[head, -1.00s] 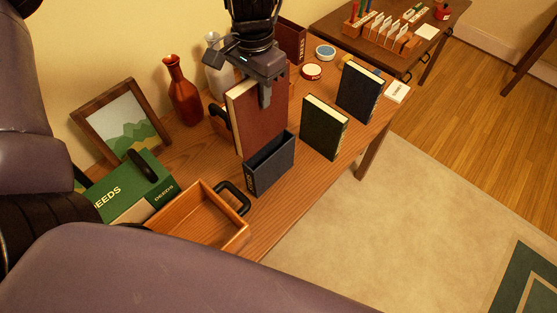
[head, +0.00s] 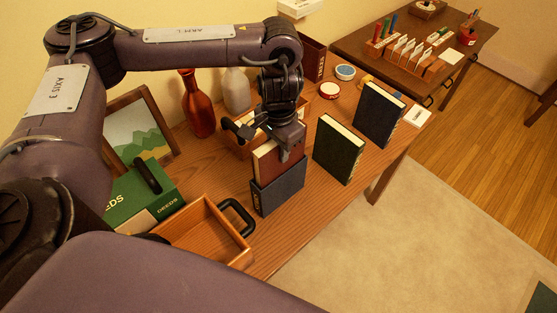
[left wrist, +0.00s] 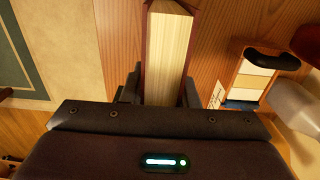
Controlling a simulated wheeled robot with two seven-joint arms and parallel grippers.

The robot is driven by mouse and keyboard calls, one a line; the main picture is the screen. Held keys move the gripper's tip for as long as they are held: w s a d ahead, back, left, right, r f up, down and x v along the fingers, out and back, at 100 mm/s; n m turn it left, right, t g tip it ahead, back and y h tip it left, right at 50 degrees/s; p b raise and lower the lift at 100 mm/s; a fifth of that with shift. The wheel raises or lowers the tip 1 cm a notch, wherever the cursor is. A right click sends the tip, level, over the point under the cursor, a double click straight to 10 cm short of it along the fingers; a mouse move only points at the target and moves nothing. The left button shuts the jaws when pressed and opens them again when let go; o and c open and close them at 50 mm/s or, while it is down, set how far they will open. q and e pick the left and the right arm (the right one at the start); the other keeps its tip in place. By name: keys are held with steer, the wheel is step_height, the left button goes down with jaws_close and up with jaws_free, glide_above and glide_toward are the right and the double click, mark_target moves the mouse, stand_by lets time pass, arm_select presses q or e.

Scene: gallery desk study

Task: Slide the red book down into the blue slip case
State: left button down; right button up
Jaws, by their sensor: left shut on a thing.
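The red book (head: 265,163) stands upright with its lower part inside the blue slip case (head: 281,191) on the desk. Its upper part shows above the case's rim. My left gripper (head: 289,150) is shut on the top of the red book, just above the case. In the left wrist view the book's pale page edges (left wrist: 167,55) run between the fingers of my left gripper (left wrist: 160,92), and the case cannot be made out there. My right gripper is not in view.
A dark green book (head: 338,150) and a dark blue book (head: 378,115) stand to the right of the case. An open wooden tray (head: 205,235) and a green deeds box (head: 130,195) lie to the left. A red bottle (head: 197,108) and a framed picture (head: 135,130) stand behind.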

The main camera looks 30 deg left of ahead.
mark_target(278, 162)
arm_select(q)
steer(key=shift+f, duration=0.3)
step_height(278, 162, down, 3)
steer(key=shift+s+r+b, duration=0.1)
steer(key=shift+s+b, duration=0.05)
steer(key=shift+b, duration=0.35)
steer(key=shift+f, duration=0.45)
steer(key=shift+f, duration=0.6)
steer(key=c, duration=1.1)
jaws_free()
